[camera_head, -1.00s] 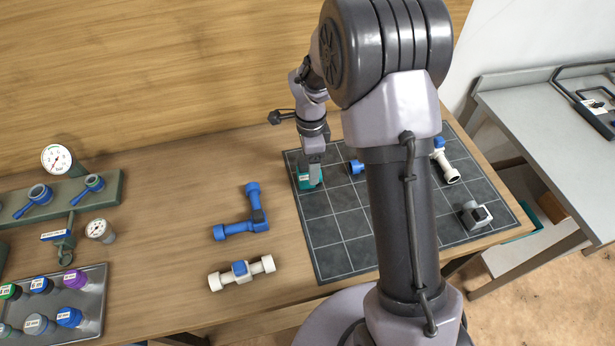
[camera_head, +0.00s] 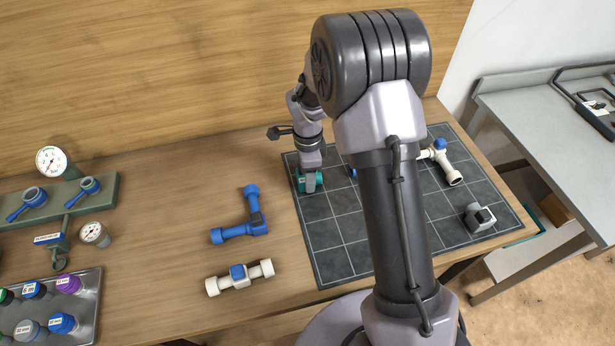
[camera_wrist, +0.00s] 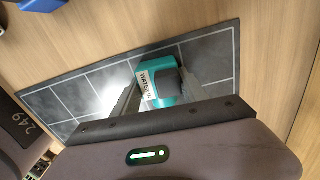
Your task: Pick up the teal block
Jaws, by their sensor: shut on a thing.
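The teal block (camera_head: 318,178) is at the left end of the dark gridded mat (camera_head: 335,232) in the head view. My gripper (camera_head: 309,182) is over it from above, shut on it. In the wrist view the teal block (camera_wrist: 165,84), with a white printed label and a dark grey part, sits between the two fingers of my gripper (camera_wrist: 158,92). The fingers and my arm hide part of the block. I cannot tell whether its underside touches the mat.
A blue elbow pipe (camera_head: 250,222) and a white pipe with a blue-capped valve (camera_head: 240,278) lie left of the mat. A white fitting (camera_head: 446,165) and a grey fitting (camera_head: 479,217) lie on its right part. A metal tray (camera_head: 80,325) holds several coloured caps.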

